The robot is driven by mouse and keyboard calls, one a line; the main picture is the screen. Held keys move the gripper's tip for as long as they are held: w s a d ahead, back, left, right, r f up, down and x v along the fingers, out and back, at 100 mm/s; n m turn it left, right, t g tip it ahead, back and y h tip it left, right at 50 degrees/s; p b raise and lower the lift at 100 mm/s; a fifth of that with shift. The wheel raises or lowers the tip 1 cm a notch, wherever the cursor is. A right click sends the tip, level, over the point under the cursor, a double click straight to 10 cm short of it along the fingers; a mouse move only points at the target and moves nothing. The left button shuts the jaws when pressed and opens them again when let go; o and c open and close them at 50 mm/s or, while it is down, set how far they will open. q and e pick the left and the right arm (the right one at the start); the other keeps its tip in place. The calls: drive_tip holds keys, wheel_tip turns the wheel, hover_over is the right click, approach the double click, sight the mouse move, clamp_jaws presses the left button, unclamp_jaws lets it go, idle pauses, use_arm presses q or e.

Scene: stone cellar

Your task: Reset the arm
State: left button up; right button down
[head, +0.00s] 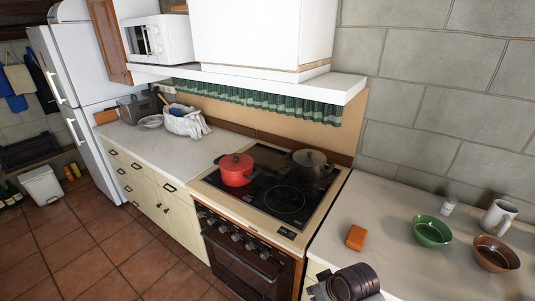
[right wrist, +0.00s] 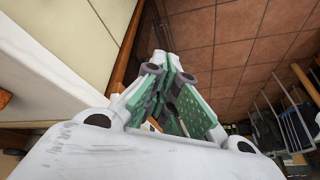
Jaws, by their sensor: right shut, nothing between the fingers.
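My right gripper (right wrist: 168,72) shows in the right wrist view. Its green-padded fingers are closed together with nothing held between them. It points out over the tiled floor, beside a pale cabinet front. In the head view, a dark ribbed part of my right arm (head: 352,283) shows at the bottom edge, in front of the right-hand counter. The right gripper's fingers cannot be made out there. My left arm and left gripper are in neither view.
A stove (head: 285,200) bears a red pot (head: 236,170) and a dark pot (head: 309,166). The right counter (head: 385,215) holds an orange block (head: 356,238), green bowl (head: 432,231), brown bowl (head: 495,254), white mug (head: 498,217) and shaker (head: 449,205). The floor (head: 95,250) at left is clear.

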drive_tip(key=s+d+m+h, duration=0.2)
drive_tip(key=s+d+m, duration=0.1)
drive_tip(key=s+d, duration=0.6)
wheel_tip(320, 180, down, 31)
drive_tip(key=s+g, duration=0.2)
drive_tip(key=s, duration=0.1)
drive_tip(key=s+d+f+g, duration=0.1)
drive_tip(key=s+d+f, duration=0.2)
drive_tip(key=s+f, duration=1.8)
drive_tip(key=shift+s+n+h, duration=0.3)
drive_tip(key=shift+s+n, duration=0.1)
drive_tip(key=shift+s, duration=0.3)
drive_tip(key=shift+d, duration=0.1)
